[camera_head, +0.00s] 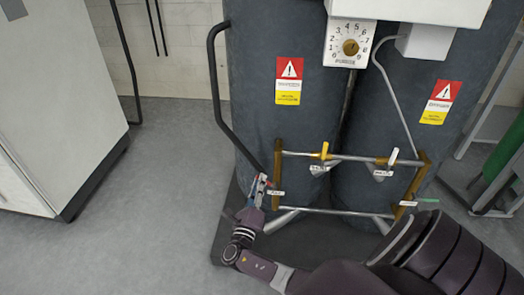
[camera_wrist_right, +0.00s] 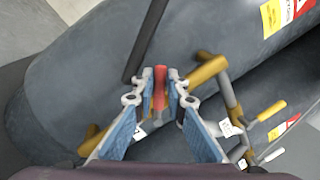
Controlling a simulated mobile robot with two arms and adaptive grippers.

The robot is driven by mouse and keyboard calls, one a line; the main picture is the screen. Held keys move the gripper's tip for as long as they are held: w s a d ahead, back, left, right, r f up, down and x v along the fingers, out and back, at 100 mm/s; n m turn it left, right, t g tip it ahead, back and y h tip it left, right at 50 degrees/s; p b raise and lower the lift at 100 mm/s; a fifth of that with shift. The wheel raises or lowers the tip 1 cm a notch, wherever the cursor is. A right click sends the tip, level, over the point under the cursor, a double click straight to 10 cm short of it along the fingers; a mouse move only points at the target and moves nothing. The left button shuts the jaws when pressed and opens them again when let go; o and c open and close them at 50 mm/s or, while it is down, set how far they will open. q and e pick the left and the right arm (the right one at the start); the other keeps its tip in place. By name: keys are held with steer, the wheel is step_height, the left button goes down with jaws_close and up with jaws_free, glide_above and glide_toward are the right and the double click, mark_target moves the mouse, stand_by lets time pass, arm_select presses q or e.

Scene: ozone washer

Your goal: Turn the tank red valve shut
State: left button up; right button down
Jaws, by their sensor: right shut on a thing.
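The red valve handle (camera_wrist_right: 160,88) shows in the right wrist view as a narrow red lever between my fingertips. My right gripper (camera_wrist_right: 160,86) is shut on it, with a blue-padded finger on each side. In the head view my right gripper (camera_head: 262,182) is at the left end of the pipe frame, low on the front of the left grey tank (camera_head: 285,125). There the gripper mostly hides the red handle, and I cannot tell the valve's exact angle. My left gripper is not in view.
Yellow (camera_head: 324,151) and white (camera_head: 393,157) valve handles sit on the upper pipe, and a green one (camera_head: 427,200) is at the right. A black hose (camera_head: 220,105) hangs down to the frame's left end. A white cabinet (camera_head: 60,110) stands left; grey floor between is clear.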

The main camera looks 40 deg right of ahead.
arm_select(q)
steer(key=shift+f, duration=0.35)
arm_select(e)
steer(key=shift+w+a+f+n+t+y, duration=0.1)
steer(key=shift+w+f+n+t+y, duration=0.4)
steer(key=shift+n, duration=0.95)
steer(key=shift+s+a+f+n+t+h, duration=0.2)
steer(key=shift+f+n, duration=0.55)
steer(key=shift+n, duration=0.65)
steer(key=shift+w+a+f+n+t+y, duration=0.1)
steer(key=shift+w+f+n+t+y, duration=0.4)
steer(key=shift+n, duration=0.95)
steer(key=shift+s+f, duration=0.2)
steer(key=shift+s, duration=0.1)
steer(key=c, duration=1.9)
jaws_free()
steer(key=shift+c, duration=0.2)
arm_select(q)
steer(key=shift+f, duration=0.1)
arm_select(e)
steer(key=shift+s+f, duration=0.1)
steer(key=v, duration=1.2)
steer(key=shift+w, duration=0.2)
steer(key=shift+f, duration=0.15)
